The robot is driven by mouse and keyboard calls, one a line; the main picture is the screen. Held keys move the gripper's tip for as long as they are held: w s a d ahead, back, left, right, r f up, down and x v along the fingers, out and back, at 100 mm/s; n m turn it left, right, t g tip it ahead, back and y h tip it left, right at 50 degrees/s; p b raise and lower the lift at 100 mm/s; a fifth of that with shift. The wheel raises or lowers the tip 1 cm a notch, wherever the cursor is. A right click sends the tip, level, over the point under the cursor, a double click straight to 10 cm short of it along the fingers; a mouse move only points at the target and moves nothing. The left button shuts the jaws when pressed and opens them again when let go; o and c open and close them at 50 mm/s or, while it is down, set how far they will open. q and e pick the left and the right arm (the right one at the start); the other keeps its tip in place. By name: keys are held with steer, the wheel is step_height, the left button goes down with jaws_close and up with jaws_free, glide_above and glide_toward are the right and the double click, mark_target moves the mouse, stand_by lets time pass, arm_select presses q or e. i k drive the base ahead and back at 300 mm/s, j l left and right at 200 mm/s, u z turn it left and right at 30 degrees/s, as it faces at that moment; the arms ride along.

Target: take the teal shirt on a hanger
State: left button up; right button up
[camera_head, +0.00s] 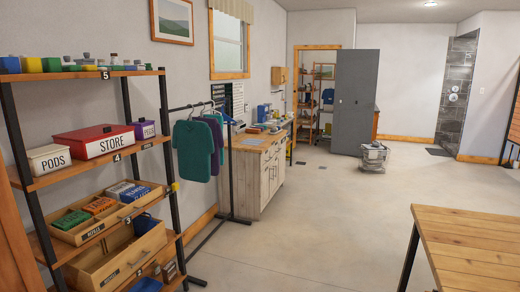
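The teal shirt (194,151) hangs on a hanger from the black clothes rack (231,190) at centre left, just beyond the shelf. It is the nearest garment on the rack. A purple shirt (215,140) hangs right behind it and is partly covered, and a blue hanger or garment (229,118) shows past that. The teal shirt's hanger is mostly hidden by the shirt; a hook shows at the rail. Neither of my grippers is in view.
A shelf unit (92,170) with boxes and open drawers stands at the left, close to the rack. A wooden cabinet (258,172) stands behind the rack. A wooden table (470,240) is at the lower right. The middle floor is clear.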

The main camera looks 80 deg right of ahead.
mark_target(193, 140)
steer(key=z, duration=2.2)
